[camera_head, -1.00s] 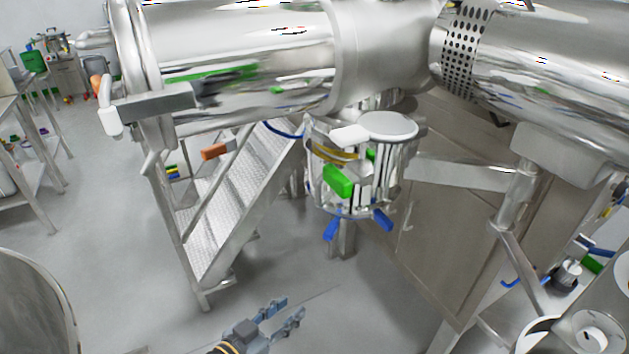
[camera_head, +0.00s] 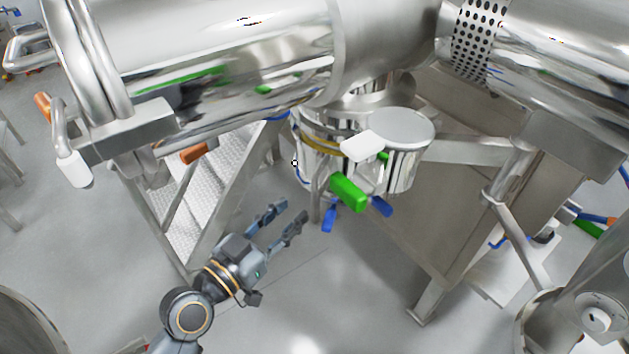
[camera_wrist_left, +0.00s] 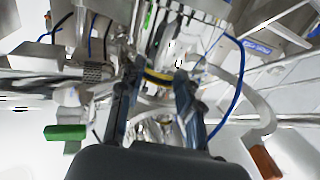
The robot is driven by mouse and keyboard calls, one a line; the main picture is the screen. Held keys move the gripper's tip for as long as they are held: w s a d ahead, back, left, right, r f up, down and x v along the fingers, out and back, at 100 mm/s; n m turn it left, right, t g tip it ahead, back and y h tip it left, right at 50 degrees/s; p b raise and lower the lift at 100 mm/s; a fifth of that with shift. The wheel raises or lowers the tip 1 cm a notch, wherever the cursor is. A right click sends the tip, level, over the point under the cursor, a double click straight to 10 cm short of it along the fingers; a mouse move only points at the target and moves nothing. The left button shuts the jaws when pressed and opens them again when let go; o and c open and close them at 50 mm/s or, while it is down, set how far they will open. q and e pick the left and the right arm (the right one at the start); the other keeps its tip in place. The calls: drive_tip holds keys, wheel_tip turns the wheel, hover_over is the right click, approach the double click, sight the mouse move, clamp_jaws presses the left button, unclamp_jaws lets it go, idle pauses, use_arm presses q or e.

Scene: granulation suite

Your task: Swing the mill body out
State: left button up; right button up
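The mill body (camera_head: 404,165) is a shiny steel cylinder with a flat round lid, hanging under the large horizontal steel vessel. A green handle (camera_head: 348,191) and two blue handles (camera_head: 381,206) stick out at its front and below. A yellow band runs around its upper part. My left gripper (camera_head: 288,222) is open and empty, to the left of and below the green handle, apart from it. In the left wrist view its two fingers (camera_wrist_left: 154,105) are spread, with steel parts and the yellow band beyond them. My right gripper is not in view.
A steel support arm (camera_head: 465,150) runs from the mill to a post at the right. Metal steps (camera_head: 205,205) stand at the left behind my arm. The large vessel (camera_head: 215,70) hangs above. The grey floor in front is clear.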

sight(313, 190)
use_arm(q)
drive_tip(key=x, duration=0.4)
drive_tip(key=shift+w, duration=0.2)
drive_tip(key=x, duration=0.3)
drive_tip(key=shift+w+d+f+p, duration=0.1)
drive_tip(key=shift+w+d+p, duration=0.1)
drive_tip(key=shift+w+p, duration=0.15)
drive_tip(key=shift+w+d, duration=0.2)
drive_tip(key=shift+w, duration=0.05)
drive_tip(key=shift+w+d, duration=0.15)
drive_tip(key=shift+w, duration=0.05)
drive_tip(key=shift+c, duration=1.2)
drive_tip(key=c, duration=0.4)
clamp_jaws()
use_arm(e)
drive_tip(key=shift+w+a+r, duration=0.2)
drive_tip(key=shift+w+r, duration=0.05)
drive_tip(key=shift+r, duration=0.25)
